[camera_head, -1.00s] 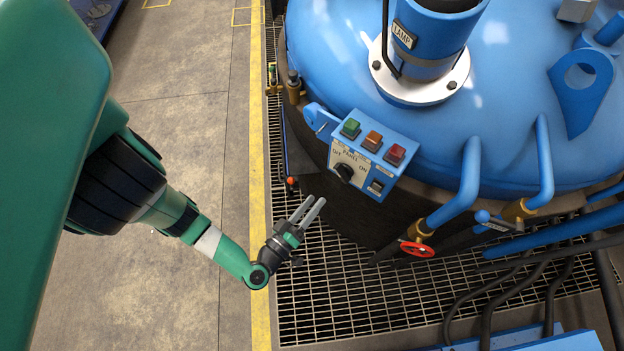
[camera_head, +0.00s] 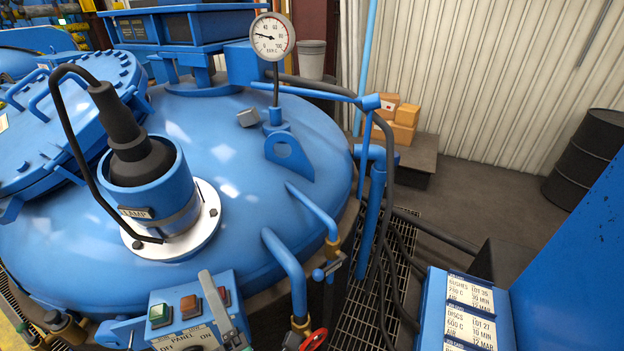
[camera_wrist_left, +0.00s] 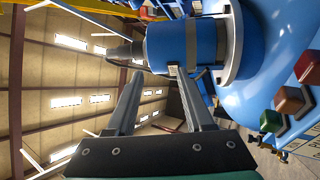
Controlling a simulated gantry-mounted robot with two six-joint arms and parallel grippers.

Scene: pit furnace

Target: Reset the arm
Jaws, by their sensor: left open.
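My left gripper (camera_head: 214,298) shows at the bottom of the head view, its grey fingers overlapping the blue control panel (camera_head: 165,296). In the left wrist view its two fingers (camera_wrist_left: 156,95) stand apart with nothing between them. The blue lamp housing (camera_wrist_left: 172,45) shows beyond the fingertips there. I cannot tell whether the gripper touches the panel. The panel's coloured buttons also show at the right of the left wrist view (camera_wrist_left: 289,99). Most of my left arm is out of the head view. My right gripper is not in view.
Pipes and a red valve wheel (camera_head: 313,340) stand right of the panel. A blue cabinet with label cards (camera_head: 470,312) is at lower right, a black drum (camera_head: 590,158) behind.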

